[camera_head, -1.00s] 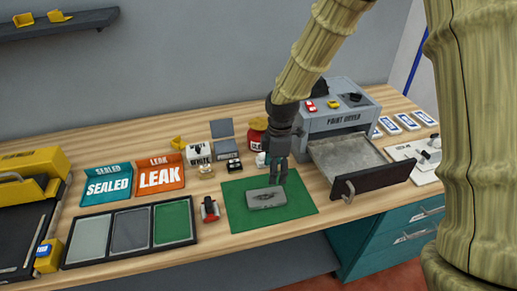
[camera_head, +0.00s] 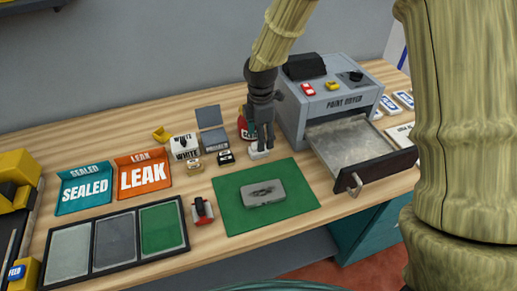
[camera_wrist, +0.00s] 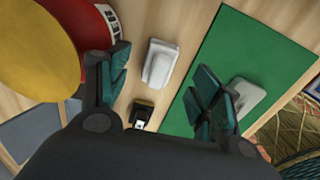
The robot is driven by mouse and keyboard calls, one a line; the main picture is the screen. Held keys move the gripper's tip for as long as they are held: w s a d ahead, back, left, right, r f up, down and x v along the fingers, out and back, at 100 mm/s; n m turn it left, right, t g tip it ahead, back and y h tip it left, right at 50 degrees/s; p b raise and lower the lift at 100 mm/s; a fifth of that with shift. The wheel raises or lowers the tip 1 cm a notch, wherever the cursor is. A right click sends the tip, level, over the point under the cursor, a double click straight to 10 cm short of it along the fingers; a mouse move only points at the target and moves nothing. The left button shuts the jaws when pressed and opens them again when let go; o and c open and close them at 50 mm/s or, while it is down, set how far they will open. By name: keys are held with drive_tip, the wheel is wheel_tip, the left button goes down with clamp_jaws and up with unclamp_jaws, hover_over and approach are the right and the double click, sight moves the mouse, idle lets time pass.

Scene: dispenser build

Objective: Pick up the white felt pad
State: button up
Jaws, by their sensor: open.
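The white felt pad (camera_head: 258,152) is a small white block on the wooden bench, just behind the green mat (camera_head: 228,205). In the wrist view the pad (camera_wrist: 160,63) lies between my finger lines, with bench showing on both sides. My gripper (camera_head: 264,146) points down over the pad and hides part of it in the head view. The gripper (camera_wrist: 163,82) is open and empty. I cannot tell how far the fingertips are above the bench.
A red container (camera_head: 244,127) stands close behind the gripper. A small black item (camera_head: 226,157) lies to the left. The paint dryer (camera_head: 328,105) with its open drawer (camera_head: 350,143) is to the right. A grey case (camera_head: 263,192) lies on the mat.

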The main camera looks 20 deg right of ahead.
drive_tip(key=shift+s+a+f, duration=0.1)
drive_tip(key=shift+f, duration=0.2)
drive_tip(key=f, duration=0.3)
drive_tip(key=shift+a+f+p, duration=0.15)
drive_tip(key=shift+a+p, duration=0.1)
drive_tip(key=shift+p, duration=0.1)
drive_tip(key=shift+f, duration=0.65)
drive_tip(key=c, duration=1.1)
